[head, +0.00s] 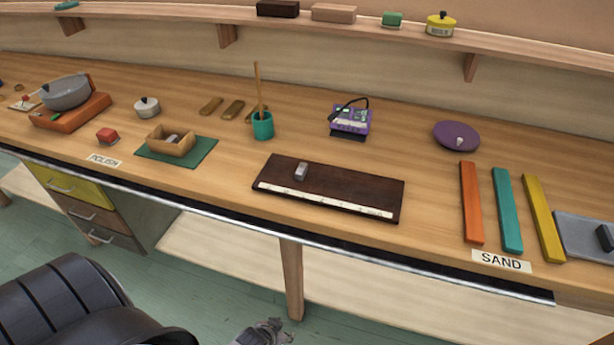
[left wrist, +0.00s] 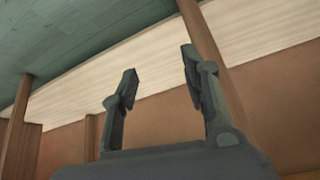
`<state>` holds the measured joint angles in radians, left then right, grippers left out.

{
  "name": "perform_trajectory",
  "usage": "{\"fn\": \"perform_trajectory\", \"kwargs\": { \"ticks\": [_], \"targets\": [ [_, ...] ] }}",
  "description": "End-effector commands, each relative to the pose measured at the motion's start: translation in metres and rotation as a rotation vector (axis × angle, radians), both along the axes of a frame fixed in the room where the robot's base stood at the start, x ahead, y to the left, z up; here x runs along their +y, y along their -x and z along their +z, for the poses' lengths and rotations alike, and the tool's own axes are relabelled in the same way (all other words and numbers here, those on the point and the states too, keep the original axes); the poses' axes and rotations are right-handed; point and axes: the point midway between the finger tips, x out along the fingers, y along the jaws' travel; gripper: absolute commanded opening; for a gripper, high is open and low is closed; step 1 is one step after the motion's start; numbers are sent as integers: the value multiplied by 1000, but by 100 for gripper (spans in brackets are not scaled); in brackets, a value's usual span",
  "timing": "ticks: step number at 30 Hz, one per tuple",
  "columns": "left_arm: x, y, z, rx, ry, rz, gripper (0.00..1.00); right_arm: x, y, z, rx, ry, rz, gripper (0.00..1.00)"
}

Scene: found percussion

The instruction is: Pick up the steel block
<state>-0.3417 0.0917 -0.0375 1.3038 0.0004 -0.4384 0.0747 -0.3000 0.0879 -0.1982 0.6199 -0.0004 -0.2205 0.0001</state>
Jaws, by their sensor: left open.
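A small grey metallic block (head: 301,171), which looks like the steel block, rests on a dark brown board (head: 335,186) with a pale strip along its front edge. The board lies mid-bench. My left gripper (head: 272,331) shows only partly at the bottom of the head view, in front of the bench and well apart from the block. In the left wrist view its two fingers (left wrist: 159,62) are spread, with nothing between them. The block does not show in that view. My right gripper is not in view.
Left of the board are a teal cup with a stick (head: 262,126) and a tan open box (head: 171,145) on a green mat. Orange, teal and yellow bars (head: 507,210) lie to the right. The bench's dark front edge (head: 215,218) lies between gripper and block.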

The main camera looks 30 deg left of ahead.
Motion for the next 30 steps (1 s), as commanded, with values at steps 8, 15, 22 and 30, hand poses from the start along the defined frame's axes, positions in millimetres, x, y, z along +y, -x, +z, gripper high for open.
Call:
{"fn": "perform_trajectory", "kwargs": {
  "ticks": [8,15,22,30],
  "targets": [
    [48,-111,180,-356,-15,121,42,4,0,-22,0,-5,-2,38],
    [72,-127,319,-588,-36,180,42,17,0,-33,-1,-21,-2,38],
    [82,-122,395,-729,-51,207,42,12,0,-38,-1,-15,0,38],
    [91,-156,397,-751,-54,209,42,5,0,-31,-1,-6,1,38]
  ]
}}
